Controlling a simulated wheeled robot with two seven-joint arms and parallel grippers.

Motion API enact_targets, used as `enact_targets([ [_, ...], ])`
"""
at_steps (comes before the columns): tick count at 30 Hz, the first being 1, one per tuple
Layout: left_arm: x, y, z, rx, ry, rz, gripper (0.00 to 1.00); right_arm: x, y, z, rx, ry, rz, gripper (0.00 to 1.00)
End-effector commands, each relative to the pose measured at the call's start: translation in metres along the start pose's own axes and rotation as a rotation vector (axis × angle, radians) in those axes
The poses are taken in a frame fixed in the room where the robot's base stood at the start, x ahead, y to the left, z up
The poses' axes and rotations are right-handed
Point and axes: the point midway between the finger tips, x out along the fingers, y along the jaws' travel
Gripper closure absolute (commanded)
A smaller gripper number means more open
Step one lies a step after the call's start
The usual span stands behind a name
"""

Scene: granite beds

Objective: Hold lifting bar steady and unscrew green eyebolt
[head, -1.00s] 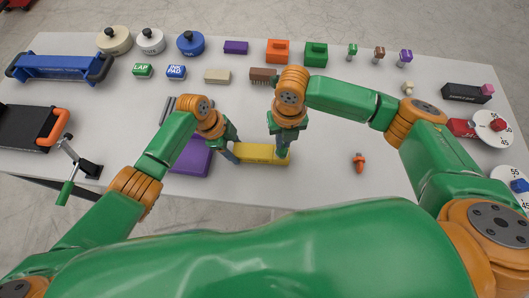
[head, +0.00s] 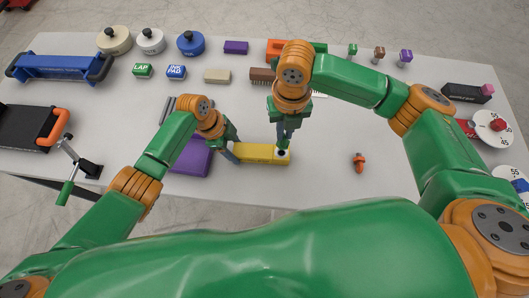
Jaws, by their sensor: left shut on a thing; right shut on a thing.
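The yellow lifting bar (head: 258,154) lies near the front edge of the table. My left gripper (head: 234,156) is shut on its left end. A dark round hole with a pale rim (head: 281,153) shows in the top of the bar's right end. My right gripper (head: 283,143) is shut just above and behind this hole, fingers pointing down. What it holds, taken as the green eyebolt, is hidden by the fingers. Another small green-topped piece (head: 352,50) stands at the back of the table.
A purple block (head: 191,157) lies left of the bar, close to my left gripper. A small orange piece (head: 359,162) lies to the right. A clamp with a green handle (head: 67,190) is at the left front edge. Blocks and knobbed weights line the back.

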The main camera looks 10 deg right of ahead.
Motion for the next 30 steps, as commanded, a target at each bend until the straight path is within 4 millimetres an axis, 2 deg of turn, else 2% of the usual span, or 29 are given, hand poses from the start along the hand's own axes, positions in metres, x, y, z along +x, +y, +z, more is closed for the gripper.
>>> enact_targets([
  [3,0.000,0.000,0.000,0.000,0.001,-0.001,1.00,-0.009,0.000,0.000,-0.001,-0.002,0.000,1.00],
  [10,0.000,0.000,0.000,0.000,0.001,-0.001,1.00,-0.010,0.000,0.000,-0.001,0.000,0.000,1.00],
  [11,0.000,0.000,0.000,0.000,0.001,-0.001,0.37,-0.010,0.000,0.000,-0.001,0.000,0.000,1.00],
  [14,0.000,0.000,0.000,0.000,0.001,-0.001,0.10,-0.010,0.000,0.000,-0.001,0.000,0.000,1.00],
  [15,0.000,0.000,0.000,0.000,0.001,-0.001,0.08,-0.010,0.000,0.000,-0.001,0.000,0.000,1.00],
  [24,-0.004,-0.001,0.000,0.000,0.001,-0.002,0.08,-0.010,0.000,0.000,-0.001,0.000,0.000,1.00],
  [26,-0.013,-0.001,0.000,0.001,0.002,-0.004,0.08,-0.010,0.000,0.000,-0.001,0.000,0.000,1.00],
  [30,-0.051,-0.002,0.000,0.003,0.000,-0.007,0.08,-0.010,0.000,0.000,-0.001,0.000,0.000,1.00],
])
